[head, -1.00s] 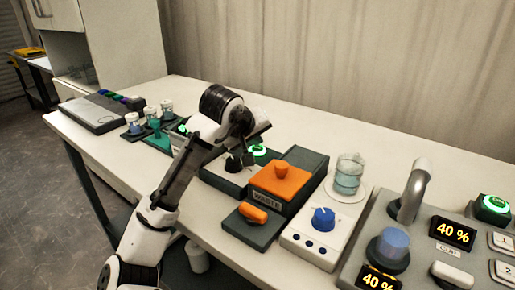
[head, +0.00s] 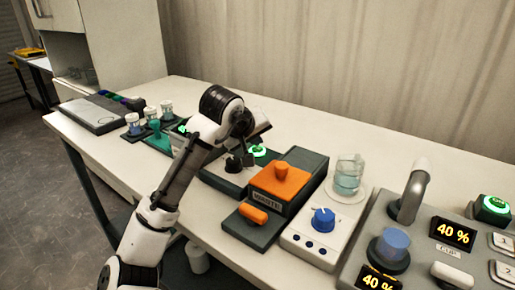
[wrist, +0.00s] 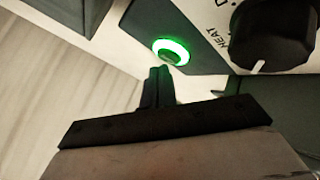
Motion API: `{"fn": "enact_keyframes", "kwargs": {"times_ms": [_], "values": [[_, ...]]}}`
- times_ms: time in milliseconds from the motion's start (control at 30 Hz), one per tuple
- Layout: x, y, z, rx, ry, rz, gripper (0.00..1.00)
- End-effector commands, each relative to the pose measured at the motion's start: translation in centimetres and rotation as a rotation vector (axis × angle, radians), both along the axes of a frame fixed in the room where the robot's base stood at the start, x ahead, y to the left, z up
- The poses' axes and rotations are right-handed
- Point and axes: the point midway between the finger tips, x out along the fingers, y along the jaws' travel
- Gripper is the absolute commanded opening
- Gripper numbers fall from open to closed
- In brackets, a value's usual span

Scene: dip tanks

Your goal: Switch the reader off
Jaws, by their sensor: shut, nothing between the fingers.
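My gripper (head: 247,160) is shut and empty, with its fingers pointing down over a dark-and-white box in the middle of the bench. A green-lit button (head: 258,151) on this box glows just beyond the fingers. In the wrist view the lit ring button (wrist: 171,52) lies just past my fingertips (wrist: 163,72); I cannot tell whether they touch it. A black knob (wrist: 268,38) marked HEAT is to its right.
An orange-topped WASTE box (head: 283,182) with an orange handle stands right of my gripper. A white box with a blue knob (head: 323,220), a glass beaker (head: 348,175) and a grey console (head: 420,235) are further right. Small jars (head: 133,124) stand to the left.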

Motion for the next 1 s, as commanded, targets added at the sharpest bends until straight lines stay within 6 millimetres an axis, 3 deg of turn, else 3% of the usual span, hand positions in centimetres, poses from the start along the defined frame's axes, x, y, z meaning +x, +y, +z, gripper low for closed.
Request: {"fn": "enact_keyframes", "kwargs": {"times_ms": [1000], "values": [[-0.01,0.03,-0.92,0.001,0.000,0.001,0.00]]}}
